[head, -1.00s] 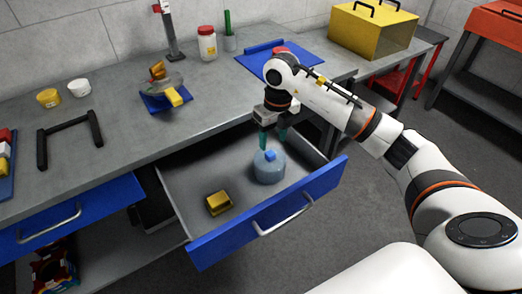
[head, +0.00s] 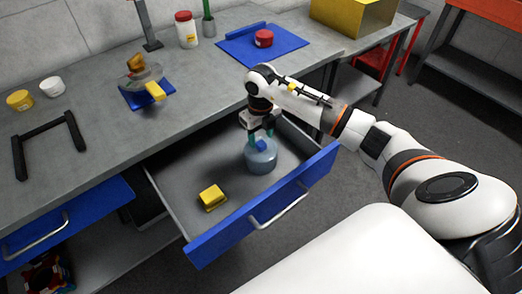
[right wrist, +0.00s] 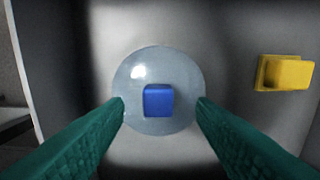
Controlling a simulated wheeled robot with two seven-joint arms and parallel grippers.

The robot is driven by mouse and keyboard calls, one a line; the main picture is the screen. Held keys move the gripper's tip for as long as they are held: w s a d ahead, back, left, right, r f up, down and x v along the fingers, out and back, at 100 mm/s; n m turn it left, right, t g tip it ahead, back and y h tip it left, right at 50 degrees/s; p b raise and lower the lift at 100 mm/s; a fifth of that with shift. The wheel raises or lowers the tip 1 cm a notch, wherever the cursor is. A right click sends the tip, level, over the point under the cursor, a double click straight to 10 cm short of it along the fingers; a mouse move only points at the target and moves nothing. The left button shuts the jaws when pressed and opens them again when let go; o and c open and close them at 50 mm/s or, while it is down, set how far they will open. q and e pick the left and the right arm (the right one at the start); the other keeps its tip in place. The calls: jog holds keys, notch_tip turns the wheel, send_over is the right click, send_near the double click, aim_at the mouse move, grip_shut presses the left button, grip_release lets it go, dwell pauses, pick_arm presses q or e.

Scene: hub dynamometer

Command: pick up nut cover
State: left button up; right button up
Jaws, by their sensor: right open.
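The nut cover (head: 260,158) appears to be the round, translucent grey-blue piece with a blue square knob on top. It sits upright in the open drawer, and in the right wrist view the nut cover (right wrist: 159,65) lies between my fingers. My right gripper (head: 261,134) points down over it, open. Its green fingers stand at either side of the cover near the knob; I cannot tell whether they touch it. My left gripper is not in view.
A yellow block (head: 212,197) lies in the drawer (head: 178,190), left of the cover. The drawer's blue front and handle stick out from the grey bench (head: 95,115). On the bench are a blue mat (head: 290,42) with a red piece (head: 264,38) and a white jar (head: 187,32).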

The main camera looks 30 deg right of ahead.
aim_at(261, 143)
jog(key=shift+w+f, duration=0.1)
jog(key=shift+f, duration=1.4)
jog(key=shift+d, duration=0.1)
grip_shut()
jog(key=shift+r, duration=0.15)
